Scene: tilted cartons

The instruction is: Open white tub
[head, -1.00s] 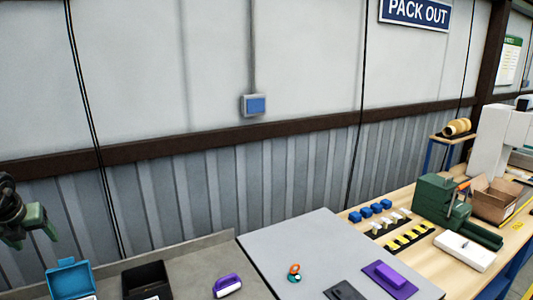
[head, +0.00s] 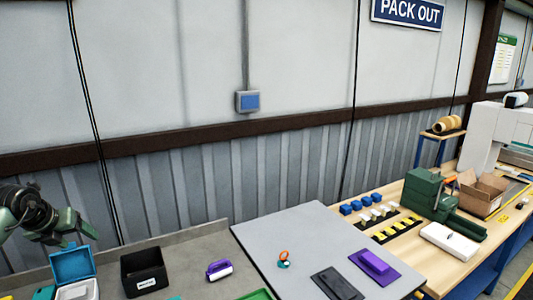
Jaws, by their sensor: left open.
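I cannot pick out a white tub with certainty. A teal box (head: 72,262) with its lid raised stands at the bottom left of the head view, and a whitish object (head: 77,292) shows in it, cut off by the frame's lower edge. My left gripper (head: 88,238) is open and empty above and beside the teal lid, apart from the bench. My right gripper is not in view.
A black bin (head: 143,271) and a purple-handled white tool (head: 219,269) stand on the grey bench. A raised grey board (head: 310,232) holds purple and dark flat pieces. A long white box (head: 450,243) and a cardboard carton (head: 482,194) stand on the wooden bench.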

